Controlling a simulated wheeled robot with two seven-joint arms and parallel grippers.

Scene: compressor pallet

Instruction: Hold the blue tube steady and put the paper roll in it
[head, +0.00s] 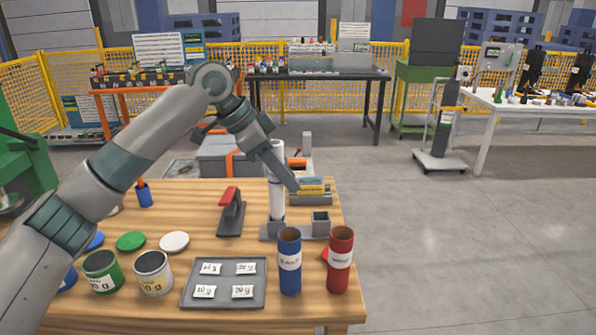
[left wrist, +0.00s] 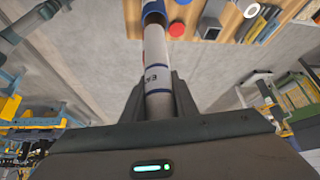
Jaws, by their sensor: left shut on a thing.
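The white paper roll (head: 277,205) is upright in the head view, over or behind a grey base; whether its lower end rests there is unclear. My left gripper (head: 287,182) is shut on the roll from above and partly covers it. In the left wrist view a pale cylinder (left wrist: 160,106) with dark print lies between the gripper's fingers (left wrist: 158,84). Blue shows further along it; I cannot tell whether that is print or another thing. The blue tube (head: 290,276), with a white label and open top, stands upright near the table's front edge, apart from the gripper. My right gripper is not in view.
A red tube (head: 340,276) stands right of the blue tube. A tray of packets (head: 190,298), open cans (head: 153,285), loose lids (head: 174,242) and a red-handled tool (head: 230,215) occupy the wooden table (head: 215,315). A square grey socket (head: 320,226) is behind the tubes.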

